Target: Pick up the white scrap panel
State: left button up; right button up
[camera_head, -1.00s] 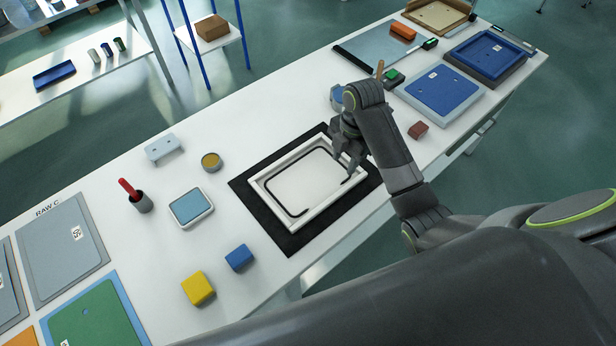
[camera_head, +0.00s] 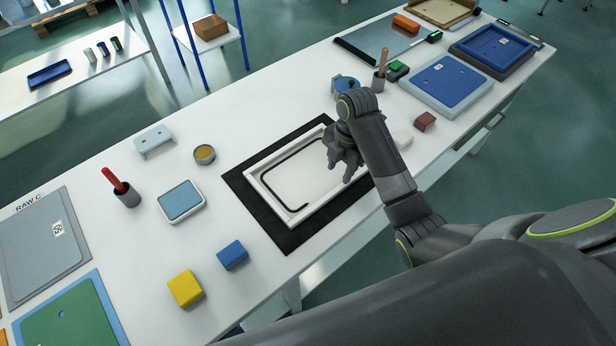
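A white panel (camera_head: 305,178) with a black bead line along its edges lies flat in a pale raised frame on a black mat (camera_head: 255,207), in the middle of the table. My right gripper (camera_head: 341,172) is over the right part of the panel, pointing down. Its fingertips look apart, with nothing seen between them. It hides part of the panel's right side, and I cannot tell whether it touches the panel. My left gripper is not in view.
A blue block (camera_head: 232,255), yellow block (camera_head: 186,288) and blue-topped tray (camera_head: 181,201) stand left of the mat. A cup with a wooden handle (camera_head: 382,70), a red-brown block (camera_head: 425,121) and a blue panel (camera_head: 446,82) are beyond my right arm.

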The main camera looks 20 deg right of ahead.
aim_at(332, 193)
jog(key=f, duration=0.1)
jog(key=f+b, duration=0.2)
jog(key=shift+a+f, duration=0.2)
jog(key=shift+a, duration=0.05)
jog(key=shift+s+a+f, duration=0.1)
jog(key=shift+f, duration=0.1)
jog(key=f, duration=0.1)
jog(key=f+p, duration=0.1)
jog(key=f, duration=0.1)
jog(key=shift+s+a+f, duration=0.2)
jog(key=shift+a+f, duration=0.05)
jog(key=shift+a, duration=0.15)
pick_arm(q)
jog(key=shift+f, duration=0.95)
pick_arm(e)
jog(key=shift+f, duration=0.5)
jog(key=shift+r, duration=0.1)
grip_shut()
